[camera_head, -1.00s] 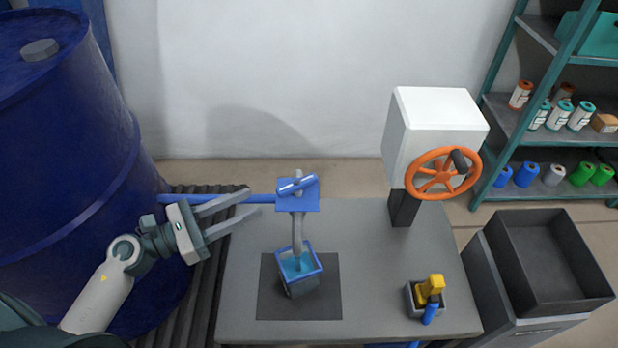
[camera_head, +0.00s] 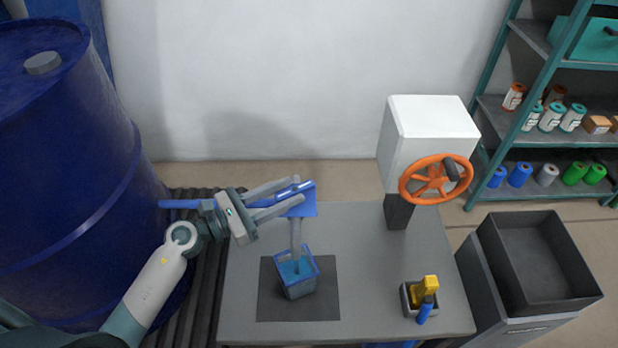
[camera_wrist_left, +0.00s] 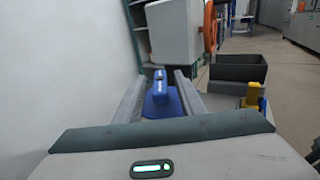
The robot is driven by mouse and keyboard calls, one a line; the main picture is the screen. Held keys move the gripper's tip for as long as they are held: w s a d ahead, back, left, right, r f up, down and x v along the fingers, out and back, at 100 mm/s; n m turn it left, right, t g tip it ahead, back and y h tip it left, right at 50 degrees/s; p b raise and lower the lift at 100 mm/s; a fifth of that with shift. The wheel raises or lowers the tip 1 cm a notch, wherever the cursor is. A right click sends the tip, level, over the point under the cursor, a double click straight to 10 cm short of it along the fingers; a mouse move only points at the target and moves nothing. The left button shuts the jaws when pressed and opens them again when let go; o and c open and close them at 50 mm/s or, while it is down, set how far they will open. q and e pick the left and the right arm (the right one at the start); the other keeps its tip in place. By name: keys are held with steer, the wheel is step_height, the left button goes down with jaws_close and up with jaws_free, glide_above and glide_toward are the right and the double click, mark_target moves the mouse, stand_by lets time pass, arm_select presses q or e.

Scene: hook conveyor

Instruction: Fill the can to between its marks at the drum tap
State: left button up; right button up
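The blue drum (camera_head: 70,170) stands at the left with a blue pipe running right to the tap (camera_head: 303,205), which has a blue lever on top. The can (camera_head: 297,285), blue-rimmed and grey below, stands on a dark mat under the spout, with blue liquid inside. Its marks are too small to read. My left gripper (camera_head: 288,195) is open with its fingers at either side of the tap lever. In the left wrist view the blue lever (camera_wrist_left: 159,90) lies between the two fingers, with gaps. My right gripper is not in view.
A white box with an orange handwheel (camera_head: 437,180) stands at the back of the grey table (camera_head: 370,290). A small holder with yellow and blue items (camera_head: 420,298) is at front right. A dark bin (camera_head: 540,260) and shelves (camera_head: 525,140) are farther right.

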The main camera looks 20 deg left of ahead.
mark_target(309, 182)
arm_select(q)
steer(key=p+x, duration=0.1)
steer(key=x, duration=0.5)
steer(key=shift+w+d, duration=0.2)
jaws_close()
